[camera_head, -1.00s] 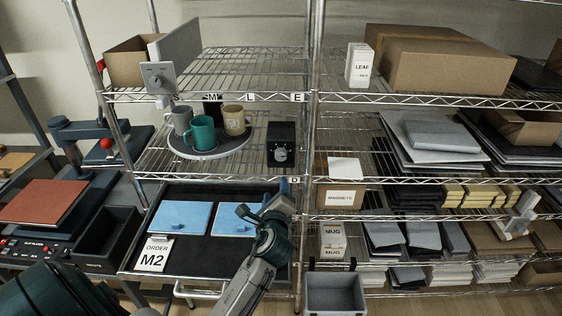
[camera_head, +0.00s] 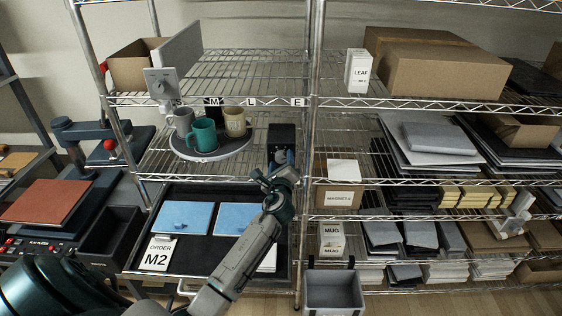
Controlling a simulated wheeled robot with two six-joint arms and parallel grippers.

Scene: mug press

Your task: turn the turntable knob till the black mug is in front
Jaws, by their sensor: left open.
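The round turntable (camera_head: 212,155) stands on the middle left shelf with several mugs on it. A teal mug (camera_head: 203,136) is at its front, a grey mug (camera_head: 183,121) at the left and a cream mug (camera_head: 235,121) at the right. The black mug (camera_head: 214,115) is at the back, partly hidden behind the teal mug and a label strip. The black knob box (camera_head: 281,133) stands right of the turntable. My left gripper (camera_head: 279,163) is open at the box's front and covers most of the knob; I cannot tell whether it touches. My right gripper is not in view.
A black tray (camera_head: 180,256) below holds two blue sheets (camera_head: 183,217) and an order card (camera_head: 158,253) reading M2. A shelf post (camera_head: 308,130) stands close to the right of the knob box. A wire shelf edge (camera_head: 230,101) runs above the mugs.

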